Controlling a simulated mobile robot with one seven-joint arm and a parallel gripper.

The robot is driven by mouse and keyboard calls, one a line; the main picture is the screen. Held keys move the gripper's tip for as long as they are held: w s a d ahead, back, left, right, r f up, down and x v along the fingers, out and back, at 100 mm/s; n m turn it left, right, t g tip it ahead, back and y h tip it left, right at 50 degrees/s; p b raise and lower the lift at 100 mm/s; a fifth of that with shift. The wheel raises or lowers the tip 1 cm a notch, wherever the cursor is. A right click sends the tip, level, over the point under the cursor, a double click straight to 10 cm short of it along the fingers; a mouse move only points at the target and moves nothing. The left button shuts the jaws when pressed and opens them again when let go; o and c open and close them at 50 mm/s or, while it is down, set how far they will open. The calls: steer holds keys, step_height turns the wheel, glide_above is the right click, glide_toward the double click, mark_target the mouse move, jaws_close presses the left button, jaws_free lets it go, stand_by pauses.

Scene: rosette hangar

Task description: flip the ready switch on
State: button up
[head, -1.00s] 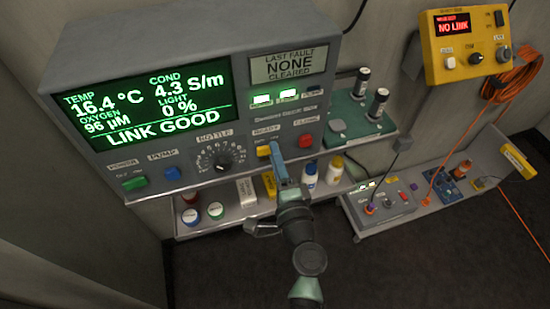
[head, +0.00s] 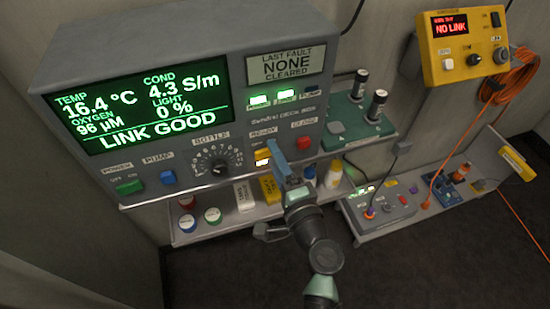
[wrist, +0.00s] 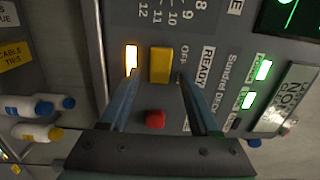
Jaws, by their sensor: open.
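The ready switch (head: 263,154) is a yellow rocker on the lower front of the grey deck box, beside the READY label. In the wrist view it is the yellow block (wrist: 161,65), with an OFF label to its right. A glowing amber-white patch (wrist: 131,58) lies at its left there, and shows just below the yellow in the head view. My gripper (wrist: 159,82) is open and empty, its two blue fingers pointing at the panel around the switch's position. In the head view the fingers (head: 276,150) overlap the switch's right side. Contact cannot be told.
The red switch (head: 302,143) is close on the right. The bottle knob (head: 219,165), blue pump switch (head: 168,177) and green power switch (head: 130,187) are left. Two green lamps are lit; a third indicator is dark. Bottles and boxes stand on the shelf (head: 243,222) below.

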steer(key=b+v, duration=0.2)
steer(key=v, duration=1.1)
steer(key=w+a+r+n+t+p, duration=0.1)
steer(key=w+a+r+n, duration=0.2)
steer(key=r, duration=0.7)
steer(key=w+r+n+t+h, duration=0.15)
steer(key=r+n, duration=0.25)
steer(key=r, duration=0.5)
steer(key=w+a+r+n+t+y+p, duration=0.15)
steer(key=w+r+n, duration=0.25)
steer(key=r, duration=0.6)
steer(key=s+r+n+t+h, duration=0.1)
steer(key=s+r+t+h, duration=0.2)
steer(key=r, duration=0.9)
steer(key=s+r+n+t+h, duration=0.1)
steer(key=s+r+t+h, duration=0.2)
steer(key=s+r, duration=0.5)
step_height(320, 180, up, 5)
steer(key=shift+s+a+f+n+t+p, duration=0.15)
steer(key=shift+s+a+n+t+p, duration=0.15)
steer(key=shift+n, duration=0.1)
